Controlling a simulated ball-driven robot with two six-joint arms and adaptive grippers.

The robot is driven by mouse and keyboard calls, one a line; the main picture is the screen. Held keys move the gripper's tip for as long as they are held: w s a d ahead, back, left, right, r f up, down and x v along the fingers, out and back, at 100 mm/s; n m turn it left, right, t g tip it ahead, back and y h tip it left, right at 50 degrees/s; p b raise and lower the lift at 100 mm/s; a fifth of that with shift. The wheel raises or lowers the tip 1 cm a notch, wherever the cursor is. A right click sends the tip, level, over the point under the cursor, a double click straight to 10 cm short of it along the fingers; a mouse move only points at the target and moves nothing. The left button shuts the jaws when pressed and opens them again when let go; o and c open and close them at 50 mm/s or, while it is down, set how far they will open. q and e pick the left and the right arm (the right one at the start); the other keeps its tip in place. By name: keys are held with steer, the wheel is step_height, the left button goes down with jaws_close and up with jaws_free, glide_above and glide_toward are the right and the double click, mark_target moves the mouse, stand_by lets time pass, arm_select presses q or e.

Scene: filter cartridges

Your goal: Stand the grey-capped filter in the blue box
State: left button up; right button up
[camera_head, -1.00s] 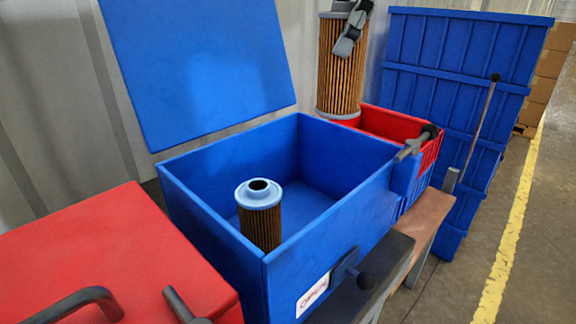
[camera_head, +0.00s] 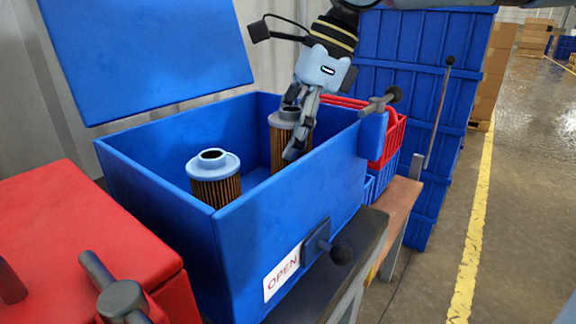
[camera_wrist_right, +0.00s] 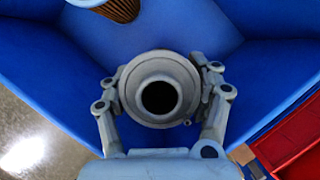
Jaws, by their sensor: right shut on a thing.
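The grey-capped filter (camera_head: 278,150) is inside the blue box (camera_head: 165,188), upright, near its right end. My right gripper (camera_head: 294,128) comes from above and is shut on the filter's cap. In the right wrist view the grey cap (camera_wrist_right: 160,90) with its dark round hole sits between the two fingers (camera_wrist_right: 160,112). The filter's lower end is hidden behind the box's front wall, so I cannot tell if it touches the floor. A blue-capped filter (camera_head: 214,178) stands in the box to its left. My left gripper is not in view.
The box's lid (camera_head: 150,55) is open, tilted back. An OPEN label (camera_head: 282,274) and a black-knobbed latch (camera_head: 330,248) are on its front. A red box (camera_head: 75,235) stands at left. Red (camera_head: 390,140) and blue crates are behind at right, near a tall blue container (camera_head: 400,75).

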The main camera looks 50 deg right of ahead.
step_height(320, 180, down, 3)
steer(key=shift+f+b, duration=0.15)
steer(key=shift+b, duration=0.5)
steer(key=o, duration=1.3)
